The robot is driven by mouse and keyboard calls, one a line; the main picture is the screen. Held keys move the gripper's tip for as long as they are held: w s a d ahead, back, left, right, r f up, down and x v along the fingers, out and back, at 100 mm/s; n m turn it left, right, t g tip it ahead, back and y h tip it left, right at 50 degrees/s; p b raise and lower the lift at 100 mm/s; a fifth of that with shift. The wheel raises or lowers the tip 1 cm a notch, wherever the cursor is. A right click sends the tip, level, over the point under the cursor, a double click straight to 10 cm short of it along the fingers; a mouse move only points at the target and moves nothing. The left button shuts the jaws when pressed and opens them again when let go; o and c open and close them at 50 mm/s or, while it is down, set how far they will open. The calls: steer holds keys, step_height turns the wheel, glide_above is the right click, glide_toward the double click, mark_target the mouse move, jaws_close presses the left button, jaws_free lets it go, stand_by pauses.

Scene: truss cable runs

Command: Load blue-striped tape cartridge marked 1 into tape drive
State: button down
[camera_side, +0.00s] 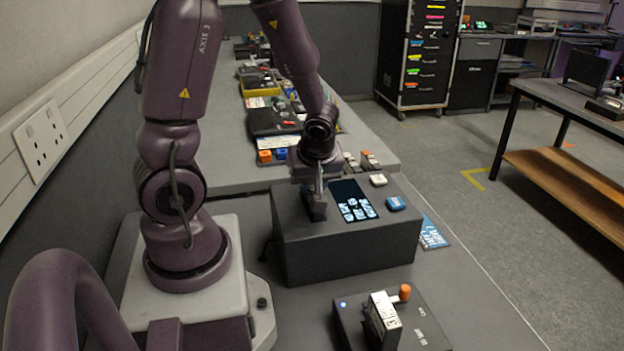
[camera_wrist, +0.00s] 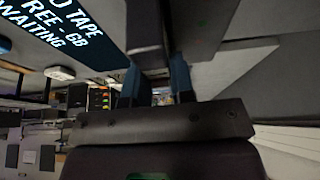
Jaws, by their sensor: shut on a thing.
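My gripper (camera_side: 317,189) is over the left part of the top of a dark box with a lit screen, which appears to be the tape drive (camera_side: 350,256). In the wrist view its blue-tipped fingers (camera_wrist: 155,82) are shut on a dark block (camera_wrist: 148,32). The block also shows in the side view (camera_side: 316,209), low against the drive's top, left of the screen. I cannot tell whether it is inside a slot. No blue stripe or number shows on it.
A blue button-like block (camera_side: 396,203) and a white one (camera_side: 379,180) sit on the drive's right side. In front, a dark unit (camera_side: 424,330) holds a white-labelled block (camera_side: 383,321) beside an orange knob (camera_side: 405,292). Trays and small parts crowd the bench behind.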

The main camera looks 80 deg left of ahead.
steer(key=shift+f, duration=0.45)
stand_by(0.3)
steer(key=c, duration=0.6)
jaws_free()
steer(key=shift+o, duration=0.2)
